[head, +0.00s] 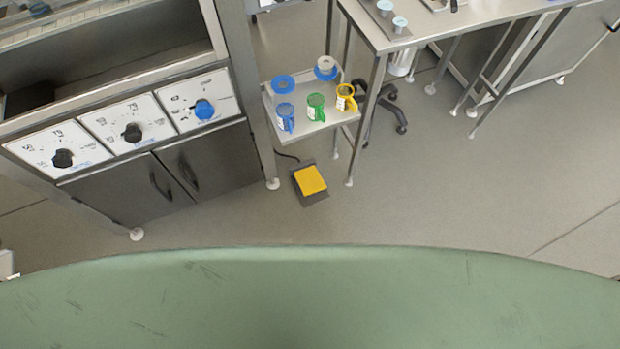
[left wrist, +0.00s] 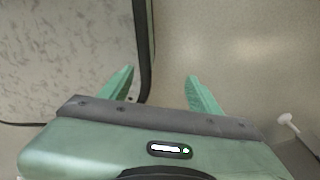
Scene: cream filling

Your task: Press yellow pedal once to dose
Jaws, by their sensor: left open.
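The yellow pedal (head: 310,180) sits in a dark housing on the floor, below a small metal shelf. A dark cable runs from it toward the left. My left gripper (left wrist: 155,85) shows in the left wrist view, with its two green fingers apart and nothing between them. The pedal does not show in the left wrist view. Neither gripper shows in the head view, so I cannot tell how far the left one is from the pedal. My right gripper is not in view.
The small shelf (head: 330,122) above the pedal holds blue, green and yellow-handled cups and two tape-like rolls. A cabinet with knobs (head: 165,185) stands at the left. A steel table (head: 430,35) stands at the back right. The floor (head: 450,190) right of the pedal is clear.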

